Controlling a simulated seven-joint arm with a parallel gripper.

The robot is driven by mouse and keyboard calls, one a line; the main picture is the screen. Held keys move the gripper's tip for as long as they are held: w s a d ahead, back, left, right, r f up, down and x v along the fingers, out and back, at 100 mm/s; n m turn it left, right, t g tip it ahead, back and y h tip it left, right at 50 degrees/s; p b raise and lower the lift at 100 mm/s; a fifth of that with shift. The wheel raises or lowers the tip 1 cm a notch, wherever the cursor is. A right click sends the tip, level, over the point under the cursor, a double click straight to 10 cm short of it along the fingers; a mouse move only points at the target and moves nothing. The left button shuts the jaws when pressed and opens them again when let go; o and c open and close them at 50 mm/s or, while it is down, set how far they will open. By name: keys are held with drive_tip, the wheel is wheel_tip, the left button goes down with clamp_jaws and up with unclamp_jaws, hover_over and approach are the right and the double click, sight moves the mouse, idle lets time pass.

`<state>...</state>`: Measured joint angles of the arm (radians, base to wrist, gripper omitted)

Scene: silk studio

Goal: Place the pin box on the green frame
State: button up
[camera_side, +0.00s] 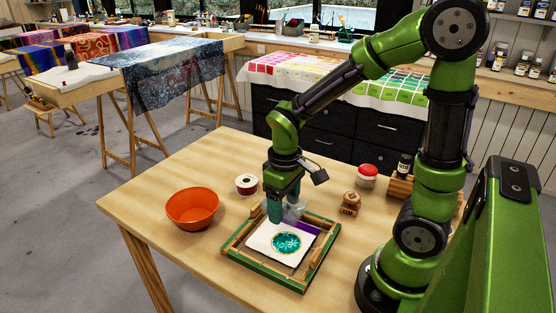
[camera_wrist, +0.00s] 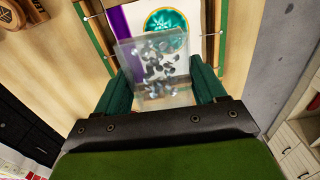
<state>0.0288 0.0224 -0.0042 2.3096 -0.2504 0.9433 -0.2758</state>
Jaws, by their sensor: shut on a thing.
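The pin box (camera_wrist: 158,68) is a clear box with dark and silvery pins inside. My gripper (camera_wrist: 166,78) is shut on it, one teal finger on each side. In the side view the pin box (camera_side: 295,211) is partly hidden by the near finger of my gripper (camera_side: 284,212). The green frame (camera_side: 322,265) lies flat on the table, a wooden frame with green outer edges. It also shows in the wrist view (camera_wrist: 222,40). My gripper and the box are over its far side. I cannot tell whether the box touches anything beneath it.
Inside the frame lies a white cloth (camera_side: 264,243) with a teal round print (camera_side: 286,243) and a purple strip (camera_side: 307,228). An orange bowl (camera_side: 193,209) and a ribbon spool (camera_side: 246,184) stand left. A wooden stamp (camera_side: 349,204) and red-lidded jar (camera_side: 367,176) stand right.

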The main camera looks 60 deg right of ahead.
sight(284, 201)
wheel_tip(284, 201, down, 8)
drive_tip(key=shift+w+r, duration=0.1)
drive_tip(key=shift+r, duration=0.1)
drive_tip(key=shift+f, duration=0.1)
drive_tip(key=o, duration=1)
drive_tip(key=shift+o, duration=0.2)
wheel_tip(284, 201, up, 12)
drive_tip(key=shift+f, duration=0.1)
drive_tip(key=s+a+r+m+t+y, duration=0.2)
drive_tip(key=s+a+r+m+t, duration=0.2)
drive_tip(key=r+t, duration=0.3)
drive_tip(key=shift+s+r, duration=0.2)
drive_tip(key=shift+r, duration=1.45)
drive_tip(key=shift+o, duration=0.4)
drive_tip(key=shift+a, duration=0.1)
